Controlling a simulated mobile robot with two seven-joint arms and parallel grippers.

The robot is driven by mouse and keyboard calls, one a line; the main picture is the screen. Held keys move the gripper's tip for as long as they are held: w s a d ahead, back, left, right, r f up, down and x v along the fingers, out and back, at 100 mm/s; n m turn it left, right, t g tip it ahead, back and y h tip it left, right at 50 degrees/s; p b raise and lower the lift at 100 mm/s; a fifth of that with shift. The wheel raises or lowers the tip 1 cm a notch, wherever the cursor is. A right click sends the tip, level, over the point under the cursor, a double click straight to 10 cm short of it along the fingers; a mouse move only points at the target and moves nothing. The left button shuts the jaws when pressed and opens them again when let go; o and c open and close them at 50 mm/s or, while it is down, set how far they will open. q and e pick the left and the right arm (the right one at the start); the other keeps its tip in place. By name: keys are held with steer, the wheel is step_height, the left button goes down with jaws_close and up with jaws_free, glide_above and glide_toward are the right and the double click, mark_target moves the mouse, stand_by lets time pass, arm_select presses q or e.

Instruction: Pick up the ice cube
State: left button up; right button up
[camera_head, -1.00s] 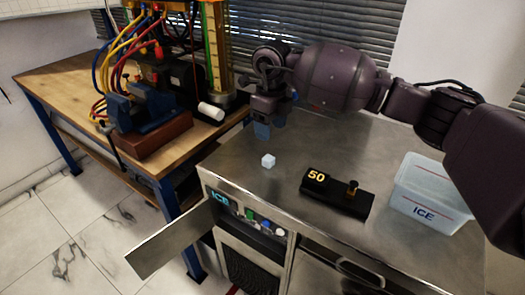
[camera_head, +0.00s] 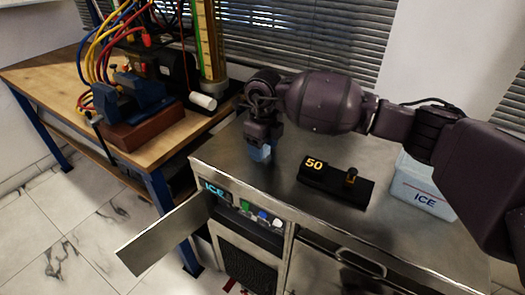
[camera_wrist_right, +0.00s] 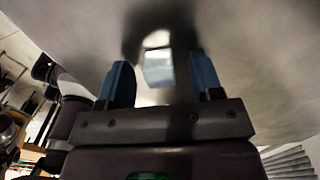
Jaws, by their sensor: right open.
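The ice cube (camera_wrist_right: 158,68) is a small pale, whitish block on the steel counter. In the right wrist view it lies between the two blue fingers, near their tips, with a gap on each side. My right gripper (camera_wrist_right: 162,80) is open and points down at it. In the head view my right gripper (camera_head: 260,153) is low over the counter's left part, and its fingers largely or wholly hide the cube. My left gripper is not in view.
On the steel counter (camera_head: 300,210), a black block marked 50 (camera_head: 330,182) stands right of the gripper. A clear ICE box (camera_head: 420,190) is farther right, partly behind my arm. A wooden bench (camera_head: 60,85) with hoses and a vise stands left.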

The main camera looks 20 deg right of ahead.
steer(key=shift+f, duration=0.1)
steer(key=c, duration=1)
